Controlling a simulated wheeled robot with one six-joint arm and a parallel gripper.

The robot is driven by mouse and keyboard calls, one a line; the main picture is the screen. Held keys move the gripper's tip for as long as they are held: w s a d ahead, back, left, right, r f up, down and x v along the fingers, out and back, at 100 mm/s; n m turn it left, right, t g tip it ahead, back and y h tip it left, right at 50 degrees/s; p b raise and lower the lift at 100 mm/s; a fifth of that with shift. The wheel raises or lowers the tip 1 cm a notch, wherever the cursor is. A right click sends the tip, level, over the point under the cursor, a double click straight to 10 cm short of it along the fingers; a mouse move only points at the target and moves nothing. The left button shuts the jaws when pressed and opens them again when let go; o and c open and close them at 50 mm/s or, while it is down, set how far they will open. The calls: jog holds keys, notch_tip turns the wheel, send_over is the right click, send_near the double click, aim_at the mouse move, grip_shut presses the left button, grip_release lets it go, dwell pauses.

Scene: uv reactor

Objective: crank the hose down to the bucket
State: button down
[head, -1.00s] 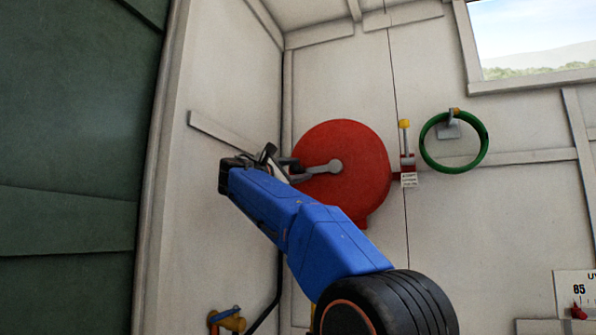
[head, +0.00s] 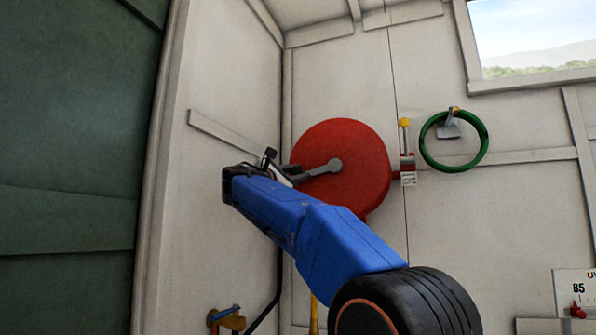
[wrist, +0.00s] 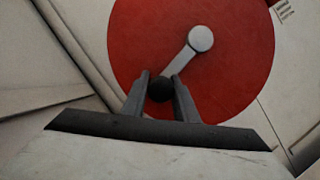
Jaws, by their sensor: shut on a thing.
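A round red reel (head: 355,140) is mounted on the pale back wall. A grey crank arm (head: 318,169) runs from its hub out to the left and slightly down. In the wrist view the crank arm (wrist: 184,58) slopes down from the hub to a dark round knob (wrist: 160,88). My gripper (wrist: 159,95) has its two fingers around this knob, shut on it. In the head view my gripper (head: 283,172) is at the reel's left edge, partly hidden by my blue arm. I cannot make out the bucket or the hose's end.
A yellow-topped fitting (head: 405,140) with a label is right of the reel. A green ring (head: 480,130) hangs further right. A tap with a blue handle (head: 225,315) and a dark pipe (head: 272,300) are low at left. A side wall is close left of my gripper.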

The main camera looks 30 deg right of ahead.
aim_at(338, 198)
jog(key=s+d+f+n+t+y, duration=0.1)
jog(key=s+f+n+t, duration=0.1)
jog(key=n, duration=0.3)
jog(key=s+d+f+n+t+y, duration=0.1)
jog(key=s+d+f+n+t, duration=0.1)
jog(key=n, duration=0.4)
jog(key=s+d+f+n+t+y, duration=0.1)
jog(key=s+f+n+t, duration=0.1)
jog(key=f+n+t, duration=0.1)
jog(key=shift+d+f+n+t, duration=0.15)
jog(key=shift+f+n, duration=0.15)
jog(key=shift+n, duration=0.35)
jog(key=shift+d+f+n+t, duration=0.15)
jog(key=shift+f+n, duration=0.1)
jog(key=shift+n, duration=0.4)
jog(key=n+y, duration=0.1)
jog(key=s+d+n, duration=0.1)
jog(key=n, duration=0.1)
jog(key=s+n+t+y, duration=0.1)
jog(key=shift+s+d+f+n+y, duration=0.15)
jog(key=shift+d+f+n+y, duration=0.15)
jog(key=shift+d, duration=0.1)
jog(key=shift+s+d+r+n+t+y, duration=0.15)
jog(key=shift+s+d+n+y, duration=0.2)
jog(key=shift+n, duration=0.45)
jog(key=shift+s+d+n+t+y, duration=0.2)
jog(key=shift+s+n+y, duration=0.25)
jog(key=shift+n, duration=0.35)
jog(key=shift+s+d, duration=0.1)
